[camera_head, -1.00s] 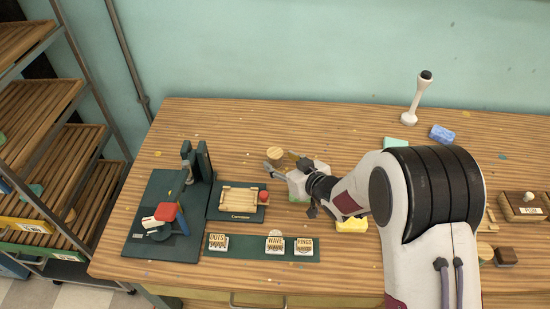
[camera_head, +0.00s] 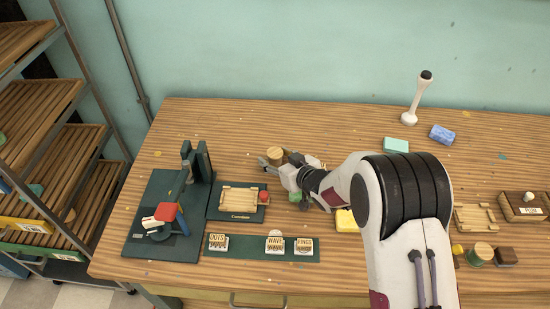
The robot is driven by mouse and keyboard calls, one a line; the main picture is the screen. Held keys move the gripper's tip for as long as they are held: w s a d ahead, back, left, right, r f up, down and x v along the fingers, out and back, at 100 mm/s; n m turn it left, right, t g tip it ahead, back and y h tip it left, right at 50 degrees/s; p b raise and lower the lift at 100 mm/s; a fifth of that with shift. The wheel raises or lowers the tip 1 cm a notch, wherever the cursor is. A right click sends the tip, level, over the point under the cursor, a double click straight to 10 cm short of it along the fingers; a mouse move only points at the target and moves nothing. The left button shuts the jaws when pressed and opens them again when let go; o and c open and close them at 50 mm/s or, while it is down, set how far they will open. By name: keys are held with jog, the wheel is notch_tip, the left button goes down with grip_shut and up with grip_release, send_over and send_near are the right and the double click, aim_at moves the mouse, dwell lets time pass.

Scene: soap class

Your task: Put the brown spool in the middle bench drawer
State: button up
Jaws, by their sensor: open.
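A round tan-brown wooden piece, which looks like the brown spool (camera_head: 276,152), stands upright on the bench behind the card tray. My gripper (camera_head: 273,159) is open, reaching in from the right at the front side of this piece. One finger shows to its left front; the other is close to its right side. I cannot tell whether they touch it. The bench's front drawers (camera_head: 205,295) show only as a strip at the bottom edge, with one handle (camera_head: 258,303). They look shut, and I cannot tell which is the middle one.
A dark green press (camera_head: 160,210) and a wooden tray (camera_head: 238,199) lie left. Stamp blocks (camera_head: 274,243) stand on a green strip in front. A yellow block (camera_head: 345,219) is by my arm. Soap bars (camera_head: 442,134) and a white stamp handle (camera_head: 410,105) stand back right.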

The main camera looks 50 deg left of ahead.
aim_at(275, 153)
jog(key=shift+a+f, duration=0.1)
jog(key=shift+a, duration=0.2)
dwell(0.4)
jog(key=c, duration=1.2)
jog(key=shift+c, duration=0.8)
jog(key=shift+r, duration=5.05)
